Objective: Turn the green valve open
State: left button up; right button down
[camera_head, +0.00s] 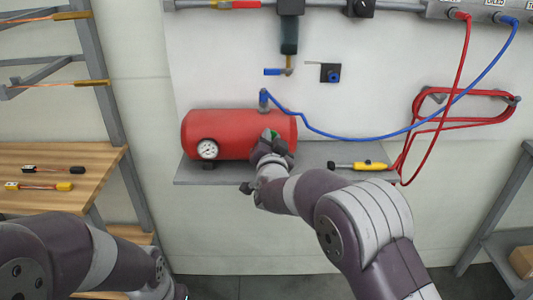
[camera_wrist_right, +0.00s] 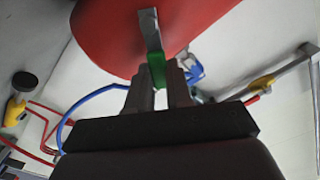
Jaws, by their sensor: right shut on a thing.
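The green valve (camera_head: 273,134) is a small green handle at the right end of a red tank (camera_head: 230,128), which lies on a grey wall shelf. Most of the handle is hidden by my right gripper (camera_head: 272,145) in the head view. In the right wrist view, the green valve (camera_wrist_right: 157,70) on its grey stem sits between the two fingers of my right gripper (camera_wrist_right: 158,88), which is shut on it. My left arm comes in at the lower left of the head view. Its gripper is not clearly visible, as only a bit shows at the bottom edge.
A round gauge (camera_head: 207,149) is on the tank's front. A yellow tool (camera_head: 358,166) lies on the shelf (camera_head: 310,155) to the right. A blue hose (camera_head: 350,137) runs from the tank's top to the upper right. Red hose (camera_head: 465,92) hangs at the right. A wooden table (camera_head: 60,155) is at the left.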

jog(key=shift+d+f+m+b, duration=0.4)
jog(key=shift+f+m+b, duration=0.35)
jog(key=shift+m+b, duration=1.5)
jog(key=shift+d+f+m+b, duration=0.4)
jog(key=shift+f+m+b, duration=0.4)
jog(key=shift+m+b, duration=1.4)
jog(key=shift+d+f+m+b, duration=0.4)
jog(key=shift+f+m+b, duration=0.6)
jog(key=shift+b, duration=2.15)
jog(key=shift+r+m, duration=0.25)
jog(key=shift+m, duration=0.1)
jog(key=c, duration=1)
grip_release()
jog(key=shift+r, duration=0.1)
